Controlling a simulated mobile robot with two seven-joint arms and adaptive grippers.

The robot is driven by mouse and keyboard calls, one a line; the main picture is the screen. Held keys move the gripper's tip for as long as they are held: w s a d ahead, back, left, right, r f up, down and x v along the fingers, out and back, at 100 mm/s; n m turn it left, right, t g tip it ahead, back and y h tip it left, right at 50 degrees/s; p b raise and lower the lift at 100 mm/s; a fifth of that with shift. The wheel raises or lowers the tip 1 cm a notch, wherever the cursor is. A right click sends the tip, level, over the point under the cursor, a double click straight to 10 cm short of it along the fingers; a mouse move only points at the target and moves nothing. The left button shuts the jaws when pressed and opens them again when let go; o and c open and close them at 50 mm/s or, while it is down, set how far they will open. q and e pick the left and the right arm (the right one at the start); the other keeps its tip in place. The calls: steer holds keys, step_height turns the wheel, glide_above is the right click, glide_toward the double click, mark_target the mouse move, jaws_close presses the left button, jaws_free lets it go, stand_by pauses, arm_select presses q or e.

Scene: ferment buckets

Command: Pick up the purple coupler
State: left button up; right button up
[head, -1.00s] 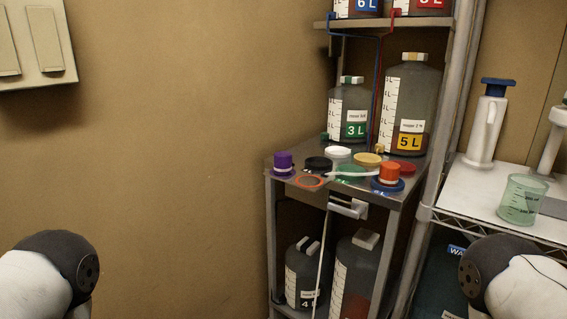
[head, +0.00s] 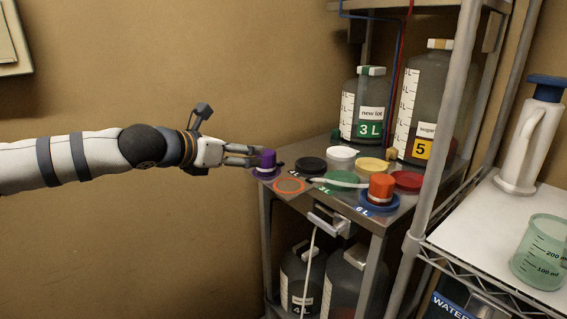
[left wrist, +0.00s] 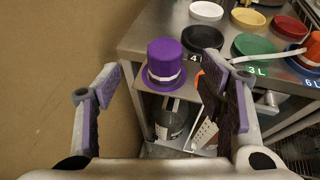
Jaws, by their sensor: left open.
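The purple coupler (head: 267,160), shaped like a top hat with a pale band, stands upright on the near left corner of the metal shelf top. My left gripper (head: 243,156) reaches in from the left, its fingertips close beside the coupler. In the left wrist view the coupler (left wrist: 166,62) lies ahead, between the lines of the two spread fingers (left wrist: 155,95). The left gripper is open with nothing between its fingers. Whether a fingertip touches the coupler cannot be told. My right gripper is out of view.
Black (head: 311,164), white (head: 342,153), yellow (head: 372,165) and other coloured discs lie on the shelf top. An orange coupler (head: 381,186) stands on a blue disc. Large jugs (head: 362,107) stand behind. A wire rack with a green beaker (head: 541,252) is at right.

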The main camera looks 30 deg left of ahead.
mark_target(266, 152)
arm_select(q)
steer(key=b+x, duration=0.1)
steer(key=x, duration=0.5)
steer(key=f+b+x, duration=0.1)
steer(key=x, duration=0.2)
steer(key=shift+s+d+b, duration=0.15)
steer(key=shift+d+b, duration=0.15)
steer(key=shift+d, duration=0.1)
steer(key=shift+r, duration=0.3)
steer(key=shift+c, duration=0.6)
steer(key=c, duration=1.3)
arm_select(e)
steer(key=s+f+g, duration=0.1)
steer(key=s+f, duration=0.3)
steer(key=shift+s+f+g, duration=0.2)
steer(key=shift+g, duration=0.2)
